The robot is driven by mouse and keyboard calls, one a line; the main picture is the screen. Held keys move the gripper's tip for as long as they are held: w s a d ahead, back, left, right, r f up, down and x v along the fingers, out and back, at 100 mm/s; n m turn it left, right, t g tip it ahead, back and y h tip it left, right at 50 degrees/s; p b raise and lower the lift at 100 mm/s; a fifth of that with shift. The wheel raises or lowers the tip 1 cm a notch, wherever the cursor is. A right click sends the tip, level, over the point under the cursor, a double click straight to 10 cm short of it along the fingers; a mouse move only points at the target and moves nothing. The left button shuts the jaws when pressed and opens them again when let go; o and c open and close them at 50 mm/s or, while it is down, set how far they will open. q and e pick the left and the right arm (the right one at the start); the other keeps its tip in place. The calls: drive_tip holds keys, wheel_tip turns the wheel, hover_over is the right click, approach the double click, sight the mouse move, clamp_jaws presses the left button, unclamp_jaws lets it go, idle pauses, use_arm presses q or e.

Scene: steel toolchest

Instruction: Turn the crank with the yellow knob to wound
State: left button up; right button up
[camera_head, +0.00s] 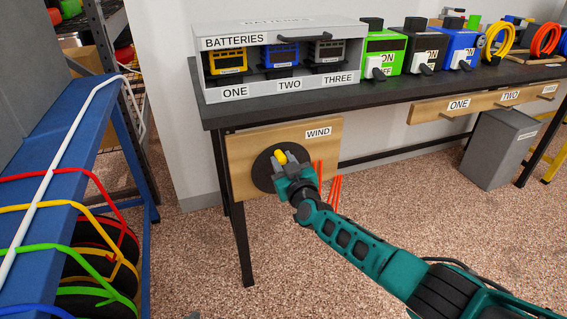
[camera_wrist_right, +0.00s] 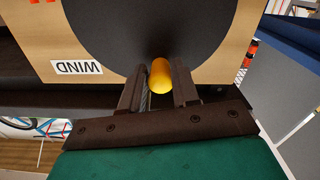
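The crank is a dark round disc (camera_head: 262,172) on a wooden panel, with a yellow knob (camera_head: 280,157) standing out from it near its upper right. My right gripper (camera_head: 287,161) is at the disc with one finger on each side of the knob. The gripper hides part of the disc in the head view. A label reading WIND (camera_head: 318,132) is at the panel's upper right. My left gripper is not in view.
The panel (camera_head: 240,150) hangs under the front edge of a dark workbench (camera_head: 385,98). Orange rods (camera_head: 335,190) hang right of the panel. A blue rack (camera_head: 60,150) stands at left; the floor in front is clear.

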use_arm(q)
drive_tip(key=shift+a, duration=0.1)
use_arm(e)
clamp_jaws()
drive_tip(key=shift+d, duration=0.1)
use_arm(q)
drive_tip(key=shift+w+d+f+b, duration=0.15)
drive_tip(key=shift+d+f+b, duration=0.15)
drive_tip(key=shift+b, duration=0.55)
use_arm(e)
drive_tip(key=shift+w+d+f+m, duration=0.15)
drive_tip(key=shift+d+m, duration=0.35)
drive_tip(key=shift+m, duration=0.65)
drive_tip(key=shift+w+d+f+m, duration=0.15)
drive_tip(key=shift+d+m, duration=0.4)
drive_tip(key=shift+m, duration=0.65)
drive_tip(key=shift+w+d+m, duration=0.25)
drive_tip(key=shift+d+m, duration=0.25)
drive_tip(key=shift+m, duration=0.65)
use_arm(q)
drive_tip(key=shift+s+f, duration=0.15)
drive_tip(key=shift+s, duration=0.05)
use_arm(e)
drive_tip(key=shift+o, duration=2.3)
unclamp_jaws()
